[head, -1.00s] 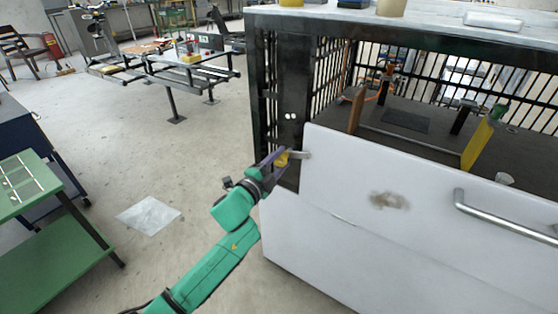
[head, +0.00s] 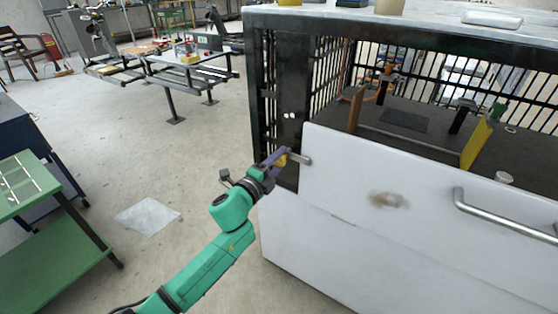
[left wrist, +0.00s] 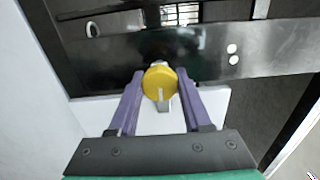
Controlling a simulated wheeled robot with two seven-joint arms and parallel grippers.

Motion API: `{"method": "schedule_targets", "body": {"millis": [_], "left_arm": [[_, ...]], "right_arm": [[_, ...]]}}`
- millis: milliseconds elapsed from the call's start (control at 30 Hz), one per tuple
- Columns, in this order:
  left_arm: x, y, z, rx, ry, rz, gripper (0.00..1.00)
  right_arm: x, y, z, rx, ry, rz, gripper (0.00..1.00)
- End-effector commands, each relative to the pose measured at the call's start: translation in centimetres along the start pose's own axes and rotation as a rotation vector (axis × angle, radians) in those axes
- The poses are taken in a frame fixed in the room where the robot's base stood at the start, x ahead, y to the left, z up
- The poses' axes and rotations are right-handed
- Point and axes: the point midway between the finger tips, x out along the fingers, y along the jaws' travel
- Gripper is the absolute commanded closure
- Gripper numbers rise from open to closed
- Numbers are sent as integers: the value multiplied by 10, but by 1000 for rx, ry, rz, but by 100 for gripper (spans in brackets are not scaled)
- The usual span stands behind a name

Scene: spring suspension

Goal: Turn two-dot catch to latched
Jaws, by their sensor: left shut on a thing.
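The two-dot catch has a yellow round knob (left wrist: 160,82) and a grey lever (head: 300,158). It sits on the dark post (head: 290,90), below two white dots (head: 289,115), which also show in the left wrist view (left wrist: 232,55). The lever points right, tilted slightly down, and its end overlaps the upper left corner of the white panel (head: 340,180). My left gripper (head: 278,159) is shut on the yellow knob, one purple finger on each side in the left wrist view. The fingers hide part of the catch in the head view. My right gripper is not in view.
The white panel carries a bar handle (head: 500,214) and fronts a barred cage with a dark floor (head: 440,140). A yellow plate (head: 478,142) stands inside. A green cart (head: 35,190) stands at left. The floor left of the cage is largely clear.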

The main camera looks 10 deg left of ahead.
Motion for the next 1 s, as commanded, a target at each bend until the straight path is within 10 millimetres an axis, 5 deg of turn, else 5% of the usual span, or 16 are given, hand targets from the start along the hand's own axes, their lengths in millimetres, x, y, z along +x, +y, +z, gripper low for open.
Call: {"method": "schedule_targets", "body": {"millis": [67,100,167,567,1000], "left_arm": [[0,2,0,5,0,4,100],[0,2,0,4,0,4,36],[0,2,0,4,0,3,21],[-8,1,0,1,-1,1,21],[-114,4,-1,0,1,5,21]], "right_arm": [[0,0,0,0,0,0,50],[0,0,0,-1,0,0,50],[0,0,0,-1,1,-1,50],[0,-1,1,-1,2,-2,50],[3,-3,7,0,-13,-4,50]]}}
